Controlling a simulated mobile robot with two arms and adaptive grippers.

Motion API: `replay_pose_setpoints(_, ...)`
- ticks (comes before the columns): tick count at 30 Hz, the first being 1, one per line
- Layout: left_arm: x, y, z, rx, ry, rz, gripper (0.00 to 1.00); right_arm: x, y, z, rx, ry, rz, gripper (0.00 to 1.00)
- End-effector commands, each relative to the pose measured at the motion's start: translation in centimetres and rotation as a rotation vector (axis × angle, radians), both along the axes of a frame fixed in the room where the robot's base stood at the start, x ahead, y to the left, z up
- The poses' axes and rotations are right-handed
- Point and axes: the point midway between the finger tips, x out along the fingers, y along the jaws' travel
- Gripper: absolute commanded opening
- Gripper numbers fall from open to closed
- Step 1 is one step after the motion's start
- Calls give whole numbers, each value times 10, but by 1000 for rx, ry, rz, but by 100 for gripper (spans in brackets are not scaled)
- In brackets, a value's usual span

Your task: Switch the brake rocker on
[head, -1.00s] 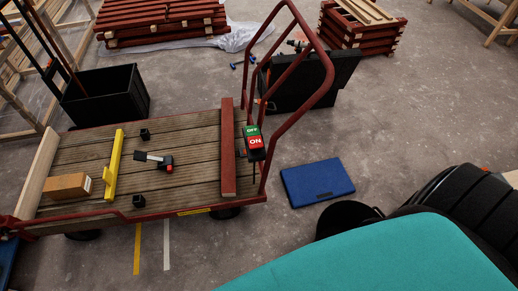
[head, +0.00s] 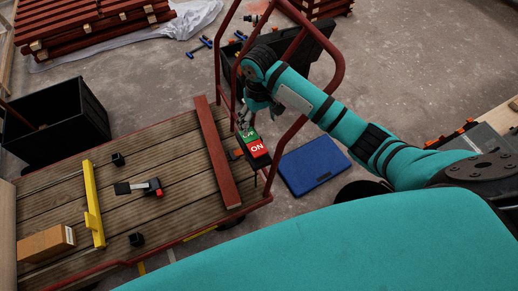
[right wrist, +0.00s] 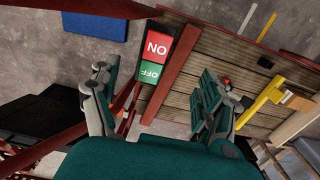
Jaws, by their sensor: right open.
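The brake rocker (head: 257,149) is mounted at the handle end of the flatbed trolley, with a red ON half and a green OFF half. In the head view my right gripper (head: 245,119) is over its green end and partly hides it. In the right wrist view the rocker (right wrist: 155,58) shows whole, ahead of the gap between the fingers. My right gripper (right wrist: 165,95) is open and empty there. I cannot tell whether a finger touches the rocker, or which half is pressed in. My left gripper is not in view.
On the trolley deck (head: 170,212) are a red batten (head: 219,160), a yellow level (head: 94,205), a cardboard box (head: 46,243) and a black clamp-like tool (head: 138,187). The trolley's red tube handle (head: 334,85) rises close to my right arm. A blue case (head: 313,166) lies on the floor.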

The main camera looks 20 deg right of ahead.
Motion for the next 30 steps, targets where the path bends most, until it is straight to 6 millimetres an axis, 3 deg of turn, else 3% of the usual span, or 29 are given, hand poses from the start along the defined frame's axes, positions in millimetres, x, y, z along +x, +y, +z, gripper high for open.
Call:
replay_pose_setpoints(7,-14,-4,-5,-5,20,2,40,0,-2,-30,-4,9,-5,79)
replay_pose_setpoints(21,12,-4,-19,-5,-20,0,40,0,-1,-133,-5,7,-4,79)
replay_pose_setpoints(30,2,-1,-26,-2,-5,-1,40,1,-1,-168,-4,3,-3,79)
